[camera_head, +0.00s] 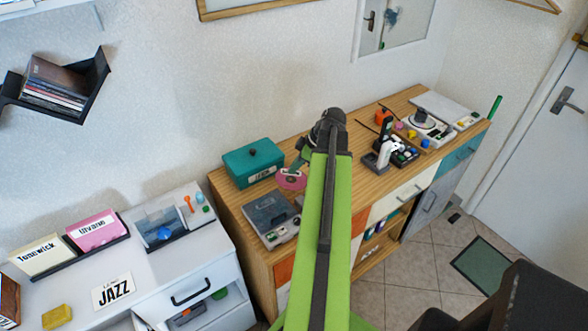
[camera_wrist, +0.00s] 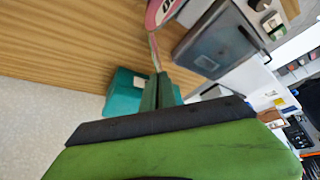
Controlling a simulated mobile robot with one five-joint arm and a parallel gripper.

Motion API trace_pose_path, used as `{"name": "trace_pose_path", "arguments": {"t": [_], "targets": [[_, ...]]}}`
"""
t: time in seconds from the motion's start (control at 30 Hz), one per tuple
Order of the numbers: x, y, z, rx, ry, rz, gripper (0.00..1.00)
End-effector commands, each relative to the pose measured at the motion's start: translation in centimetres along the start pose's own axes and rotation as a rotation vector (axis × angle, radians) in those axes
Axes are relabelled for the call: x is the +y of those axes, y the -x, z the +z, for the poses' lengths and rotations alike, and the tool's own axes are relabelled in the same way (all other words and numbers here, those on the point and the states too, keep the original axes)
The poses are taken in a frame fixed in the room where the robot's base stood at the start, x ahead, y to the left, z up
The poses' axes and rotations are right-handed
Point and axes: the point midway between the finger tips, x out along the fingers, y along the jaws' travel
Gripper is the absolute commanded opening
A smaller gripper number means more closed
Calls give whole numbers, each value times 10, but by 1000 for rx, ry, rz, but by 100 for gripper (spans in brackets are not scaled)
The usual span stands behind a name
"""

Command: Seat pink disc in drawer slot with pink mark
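The pink disc (camera_head: 291,178) shows in the head view left of my green arm, between the teal box and the grey flat case. In the wrist view the pink disc (camera_wrist: 163,12) is cut off by the top edge. My gripper (camera_head: 300,163) is beside the disc in the head view, partly hidden by my arm. In the wrist view my gripper (camera_wrist: 159,78) has its fingers close together, with a thin pinkish strip running from their tips to the disc; it appears shut on the disc. I cannot make out a slot with a pink mark.
The teal box (camera_head: 253,163) and grey case (camera_head: 268,212) stand close by on the wooden sideboard (camera_head: 370,185). A white joystick device (camera_head: 385,150) stands to the right. The white cabinet (camera_head: 165,270) at left holds signs and a clear-fronted unit (camera_head: 160,228).

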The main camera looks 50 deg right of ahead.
Motion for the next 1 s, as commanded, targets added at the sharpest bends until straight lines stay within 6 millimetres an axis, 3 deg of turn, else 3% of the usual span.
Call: {"name": "trace_pose_path", "arguments": {"t": [0.07, 0.23, 0.63, 0.77, 1.0], "targets": [[0, -4, 2, 0, 0, 0, 0], [0, -2, 1, 0, 1, 0, 23], [0, 3, -2, 0, 1, -1, 23], [0, 21, -4, 0, 0, 0, 23], [0, 77, -7, 0, 0, 0, 23]]}}
